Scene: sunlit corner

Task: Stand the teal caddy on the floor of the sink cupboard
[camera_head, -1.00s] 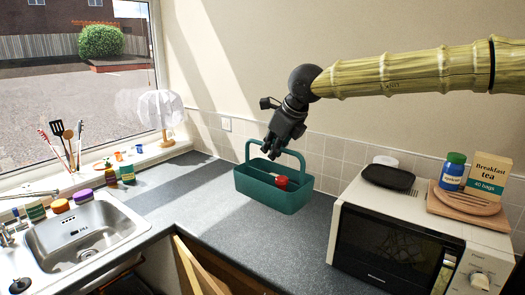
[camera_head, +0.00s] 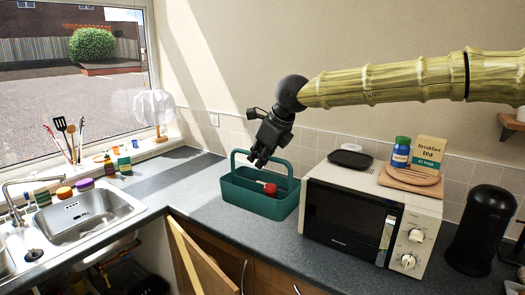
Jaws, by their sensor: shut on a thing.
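The teal caddy (camera_head: 255,200) is an open-topped box with an arched handle, upright at the countertop in the corner. A red-topped item (camera_head: 269,188) shows inside it. My gripper (camera_head: 257,160) is over the caddy, shut on its handle. I cannot tell whether the caddy's base touches the counter. The sink cupboard (camera_head: 140,268) is below the counter at the lower left, with its wooden door (camera_head: 200,262) standing open. Pipework and dark items show inside; most of its floor is hidden or below the frame.
The sink (camera_head: 92,215) lies left of the caddy, with several small containers behind it. A microwave (camera_head: 370,215) stands close on the caddy's right. A black canister (camera_head: 482,232) is farther right. The counter left of the caddy is clear.

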